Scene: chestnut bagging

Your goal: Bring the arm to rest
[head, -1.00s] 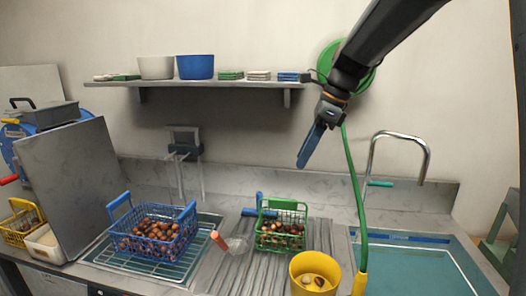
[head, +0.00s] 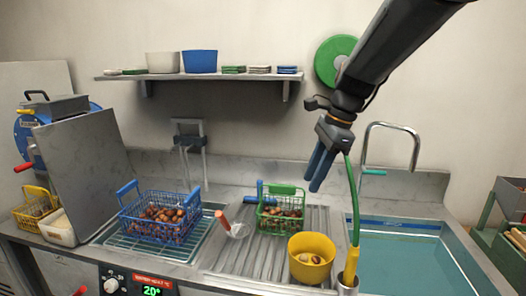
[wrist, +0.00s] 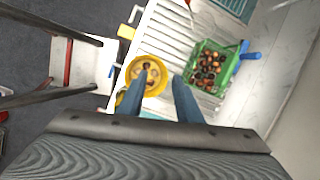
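My gripper (head: 316,178) hangs in the air above the draining board, fingers pointing down. In the wrist view my gripper (wrist: 160,85) shows two blue fingers spread apart with nothing between them. Below it in the head view are a yellow bucket (head: 312,245) with a few chestnuts inside and a green basket (head: 270,228) of chestnuts. The wrist view shows the yellow bucket (wrist: 163,62) behind the left finger and the green basket (wrist: 233,68) to the right of the right finger.
A blue basket (head: 140,226) of chestnuts stands on a rack at the left. A wall shelf (head: 200,77), a hose reel (head: 328,60), a green hose (head: 353,200) and a curved tap (head: 393,126) are near my arm. The sink (head: 400,262) is at the right.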

